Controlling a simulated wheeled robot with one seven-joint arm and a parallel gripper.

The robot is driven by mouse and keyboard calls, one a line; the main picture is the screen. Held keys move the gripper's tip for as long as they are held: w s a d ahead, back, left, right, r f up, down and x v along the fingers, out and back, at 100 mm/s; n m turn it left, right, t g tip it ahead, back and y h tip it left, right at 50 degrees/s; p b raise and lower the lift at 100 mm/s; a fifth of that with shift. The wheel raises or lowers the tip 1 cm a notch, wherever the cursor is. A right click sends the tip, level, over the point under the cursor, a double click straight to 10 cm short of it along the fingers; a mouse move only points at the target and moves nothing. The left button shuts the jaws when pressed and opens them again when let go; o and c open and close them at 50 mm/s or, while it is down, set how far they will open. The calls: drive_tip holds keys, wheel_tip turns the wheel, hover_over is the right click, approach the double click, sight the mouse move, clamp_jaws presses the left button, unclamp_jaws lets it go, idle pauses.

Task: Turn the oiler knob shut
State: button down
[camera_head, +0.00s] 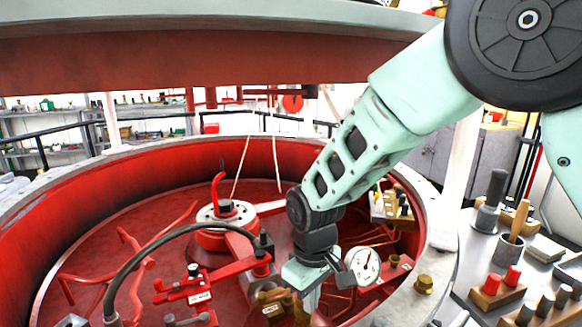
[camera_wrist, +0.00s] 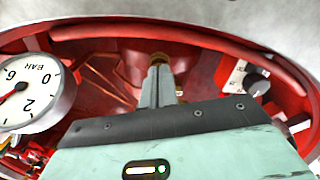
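My gripper (camera_head: 308,300) points down into the red ring-shaped well, below the mint arm. In the wrist view its two fingers (camera_wrist: 160,88) lie close together. Brass parts (camera_head: 274,301) also show just left of the fingers in the head view. A black knob (camera_wrist: 257,84) by a white plate stands apart at the right of the wrist view. Which of these is the oiler knob is not clear.
A dial gauge (camera_head: 363,266) stands close right of my gripper, and it shows in the wrist view (camera_wrist: 30,95). A dark curved hose (camera_head: 165,240) and red levers (camera_head: 195,283) lie to the left. The well's rim (camera_head: 440,225) surrounds the area. A tool bench (camera_head: 470,280) is at right.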

drive_tip(key=shift+a+p, duration=0.3)
idle(0.5)
